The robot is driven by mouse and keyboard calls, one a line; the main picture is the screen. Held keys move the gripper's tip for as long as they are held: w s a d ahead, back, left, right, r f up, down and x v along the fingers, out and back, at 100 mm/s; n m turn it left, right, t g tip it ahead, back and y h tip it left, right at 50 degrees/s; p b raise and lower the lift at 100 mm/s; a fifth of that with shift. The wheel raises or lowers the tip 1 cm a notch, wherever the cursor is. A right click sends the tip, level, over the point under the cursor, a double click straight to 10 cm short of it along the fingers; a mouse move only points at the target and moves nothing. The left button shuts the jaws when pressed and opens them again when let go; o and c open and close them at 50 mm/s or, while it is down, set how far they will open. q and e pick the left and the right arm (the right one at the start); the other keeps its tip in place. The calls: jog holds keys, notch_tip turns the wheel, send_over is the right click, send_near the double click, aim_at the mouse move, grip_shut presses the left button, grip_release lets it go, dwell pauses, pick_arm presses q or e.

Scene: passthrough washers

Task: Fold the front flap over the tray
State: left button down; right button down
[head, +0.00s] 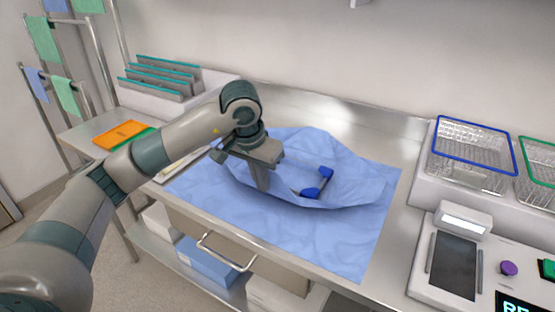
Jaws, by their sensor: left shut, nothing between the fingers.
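A blue wrap sheet (345,235) lies spread on the steel table, with its back part raised in folds. The tray sits within the raised folds; only blue-ended parts of it or its contents (312,191) show, and the rest is hidden by cloth and my gripper. The front flap (290,228) lies flat toward the table's front edge. My left gripper (263,190) points down at the left of the folds, its fingers shut and empty, at or just above the cloth; I cannot tell if it touches. My right gripper is not in view.
Wire baskets with blue (470,150) and green rims stand at the right, above a control panel (455,262). A rack of grey trays (160,78) and an orange folder (122,133) are at the left. The steel table (385,140) has free room at the back.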

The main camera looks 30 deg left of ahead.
pick_arm(q)
jog(key=shift+w+r, duration=0.15)
jog(key=shift+w, duration=0.4)
jog(key=shift+w+r, duration=0.15)
jog(key=shift+w, duration=0.4)
jog(key=p+v, duration=0.1)
jog(key=v, duration=0.5)
jog(key=shift+s+p, duration=0.3)
jog(key=shift+p, duration=0.1)
jog(key=shift+r, duration=0.1)
dwell(0.5)
